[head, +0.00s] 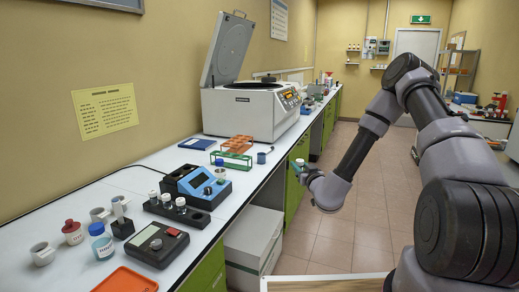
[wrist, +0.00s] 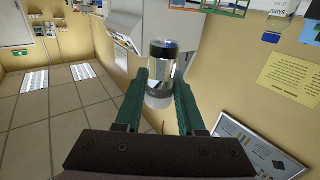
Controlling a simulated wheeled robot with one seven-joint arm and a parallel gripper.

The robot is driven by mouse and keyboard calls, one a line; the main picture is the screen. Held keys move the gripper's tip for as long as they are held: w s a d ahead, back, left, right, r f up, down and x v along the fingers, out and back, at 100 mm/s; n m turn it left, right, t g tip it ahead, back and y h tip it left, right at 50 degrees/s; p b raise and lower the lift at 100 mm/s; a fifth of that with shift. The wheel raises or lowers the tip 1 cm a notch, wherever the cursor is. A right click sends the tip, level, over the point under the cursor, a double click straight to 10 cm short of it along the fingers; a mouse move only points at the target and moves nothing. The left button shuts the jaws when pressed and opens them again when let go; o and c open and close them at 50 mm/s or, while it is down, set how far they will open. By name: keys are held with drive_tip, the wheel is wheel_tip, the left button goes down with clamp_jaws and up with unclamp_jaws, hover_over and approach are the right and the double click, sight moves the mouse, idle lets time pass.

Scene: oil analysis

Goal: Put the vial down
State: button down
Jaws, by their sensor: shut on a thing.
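My gripper (wrist: 160,92) is shut on a small clear vial (wrist: 163,66), which sits between its two green fingers in the wrist view. The vial's lower part looks darker; its contents are unclear. In the head view the vial's pale top (head: 299,161) shows small at the end of my arm, with my gripper (head: 298,168) around it. It is held in the air near the front edge of the bench, by the green cabinets. Several white-capped vials stand in a black block (head: 190,214) on the bench.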

drive_tip(key=d+m+h, duration=0.3)
drive_tip(key=d+h, duration=0.1)
drive_tip(key=d, duration=0.9)
drive_tip(key=a+n+y, duration=0.1)
drive_tip(key=a, duration=0.3)
drive_tip(key=a+n+y, duration=0.1)
drive_tip(key=a, duration=0.3)
drive_tip(key=a+y, duration=0.2)
drive_tip(key=a, duration=0.2)
drive_tip(key=shift+a+n, duration=0.25)
drive_tip(key=shift+n, duration=0.15)
drive_tip(key=s+a+n+g+y, duration=0.2)
drive_tip(key=s+a, duration=0.3)
drive_tip(key=a, duration=0.7)
drive_tip(key=s+a+n+g+y, duration=0.2)
drive_tip(key=s+a+y, duration=0.3)
drive_tip(key=a, duration=0.7)
drive_tip(key=s+a+r+n+g+y, duration=0.1)
drive_tip(key=s+a+n+g+y, duration=0.2)
drive_tip(key=a, duration=0.9)
drive_tip(key=s+n, duration=0.1)
drive_tip(key=s, duration=0.2)
drive_tip(key=shift+a, duration=0.4)
drive_tip(key=shift+r, duration=0.1)
drive_tip(key=shift+f, duration=4.8)
